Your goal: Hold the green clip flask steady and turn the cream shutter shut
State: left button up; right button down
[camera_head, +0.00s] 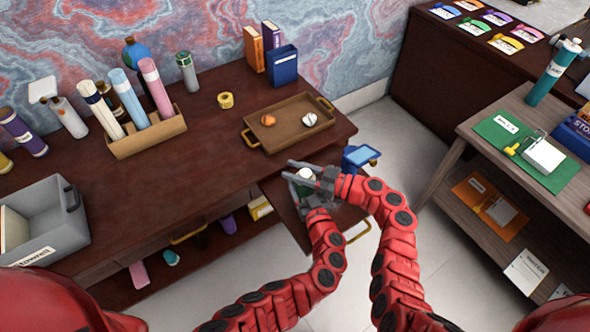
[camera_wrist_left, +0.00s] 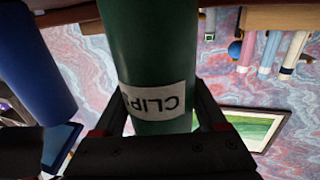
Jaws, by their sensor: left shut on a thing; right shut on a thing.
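The green clip flask (camera_wrist_left: 150,50) fills the middle of the left wrist view, with a white "CLIP" label upside down. My left gripper (camera_wrist_left: 160,120) has one finger on each side of it and is shut on it. In the head view the flask (camera_head: 303,190) is small and mostly hidden by the grippers, above the pulled-out drawer. The cream shutter (camera_head: 305,173) shows as a pale top on the flask. My right gripper (camera_head: 297,170) has its fingers on either side of this top and is shut on it. The shutter's exact angle is too small to tell.
The drawer (camera_head: 345,217) juts from the desk below the grippers. A blue device (camera_head: 360,155) is close on the right.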

jog(key=shift+f+t, duration=0.1)
jog(key=shift+t, duration=0.2)
jog(key=m+t+h, duration=0.2)
jog(key=m+t, duration=0.1)
jog(key=shift+w+d+t, duration=0.15)
jog(key=shift+w+t, duration=0.15)
jog(key=shift+w, duration=0.05)
jog(key=shift+c, duration=2.3)
grip_release()
jog(key=v, duration=1.2)
